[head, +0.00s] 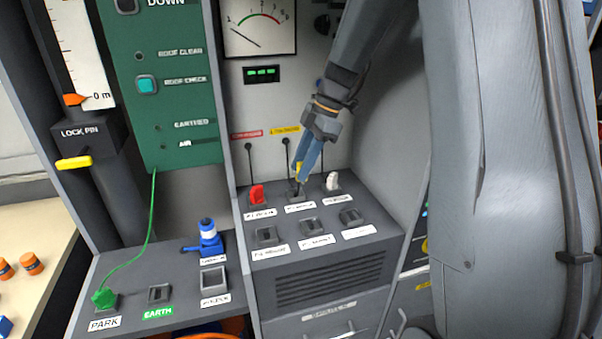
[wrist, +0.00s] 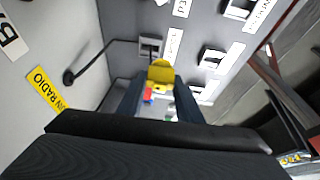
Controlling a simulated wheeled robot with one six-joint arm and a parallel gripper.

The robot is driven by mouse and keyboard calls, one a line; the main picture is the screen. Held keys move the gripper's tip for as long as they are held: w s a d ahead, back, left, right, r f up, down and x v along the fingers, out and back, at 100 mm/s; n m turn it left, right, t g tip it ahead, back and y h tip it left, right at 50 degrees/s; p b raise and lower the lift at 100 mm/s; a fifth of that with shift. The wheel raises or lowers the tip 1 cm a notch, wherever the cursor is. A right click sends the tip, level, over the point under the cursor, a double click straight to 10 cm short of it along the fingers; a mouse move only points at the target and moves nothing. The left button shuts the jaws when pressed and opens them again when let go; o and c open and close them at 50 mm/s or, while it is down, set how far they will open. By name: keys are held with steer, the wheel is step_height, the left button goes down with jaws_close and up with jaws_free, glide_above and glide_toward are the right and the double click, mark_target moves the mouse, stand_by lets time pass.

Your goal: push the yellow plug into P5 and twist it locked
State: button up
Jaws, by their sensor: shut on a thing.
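The yellow plug (wrist: 162,72) shows between the fingertips of my gripper (wrist: 160,95) in the wrist view. The gripper is shut on it. In the head view my gripper (head: 303,180) points down at the middle socket (head: 295,189) of the panel's back row, and a bit of yellow shows by the fingers. The fingers hide most of the plug and part of this socket. I cannot tell whether the plug touches the socket or how it is turned. The socket labels are too small to read, so I cannot tell which is P5.
A red plug (head: 257,196) stands left of my gripper and a white plug (head: 332,182) right of it. The front row sockets (head: 315,227) look empty. A green plug (head: 104,298) and a blue-white plug (head: 209,236) stand on the lower left shelf. A cable (wrist: 95,57) hangs from the wall.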

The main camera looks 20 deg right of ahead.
steer(key=s+p, duration=0.5)
steer(key=s, duration=0.5)
steer(key=shift+s+a, duration=0.4)
steer(key=shift+a, duration=0.05)
steer(key=shift+f, duration=0.1)
steer(key=shift+f+b, duration=0.95)
steer(key=shift+f, duration=0.85)
steer(key=shift+f+b, duration=0.7)
steer(key=shift+f+b, duration=0.85)
steer(key=shift+b, duration=0.4)
steer(key=shift+m, duration=0.3)
steer(key=m+t+b, duration=0.1)
steer(key=m, duration=0.2)
steer(key=shift+m, duration=0.3)
